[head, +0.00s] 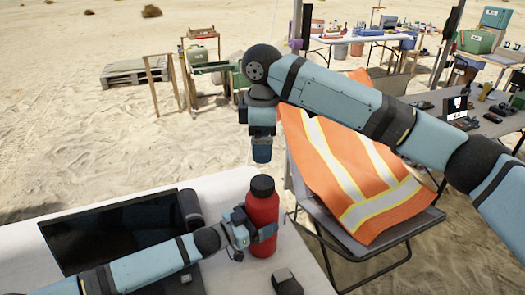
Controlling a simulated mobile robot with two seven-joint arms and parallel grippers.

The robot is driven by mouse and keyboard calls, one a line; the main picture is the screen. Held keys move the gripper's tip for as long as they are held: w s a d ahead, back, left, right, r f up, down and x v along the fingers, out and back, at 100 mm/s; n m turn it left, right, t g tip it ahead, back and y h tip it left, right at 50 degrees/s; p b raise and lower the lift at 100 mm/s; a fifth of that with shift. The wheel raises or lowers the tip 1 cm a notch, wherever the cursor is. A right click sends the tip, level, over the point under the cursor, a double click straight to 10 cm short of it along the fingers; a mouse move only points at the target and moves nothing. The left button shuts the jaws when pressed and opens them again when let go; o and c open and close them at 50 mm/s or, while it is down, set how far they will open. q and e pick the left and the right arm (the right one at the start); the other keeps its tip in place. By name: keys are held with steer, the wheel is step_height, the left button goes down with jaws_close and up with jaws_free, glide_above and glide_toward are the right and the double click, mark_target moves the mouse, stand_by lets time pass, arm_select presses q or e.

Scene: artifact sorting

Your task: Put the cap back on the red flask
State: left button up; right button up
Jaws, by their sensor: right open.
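The red flask (262,222) stands upright on the white table near its right edge. The black cap (262,187) sits on top of the flask; I cannot tell if it is fastened. My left gripper (262,233) comes from the left and is shut on the flask's body, with a finger across its front. My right gripper (262,153) points down above the cap, open and empty, with a gap between its fingertips and the cap.
A dark mouse-like object (287,282) is at the front. A chair with an orange vest (345,165) stands right of the table. Cluttered tables (470,122) stand farther back.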

arm_select(q)
steer(key=o, duration=1.4)
steer(key=v, duration=1.3)
steer(key=shift+s+a, duration=0.25)
steer(key=shift+a, duration=0.05)
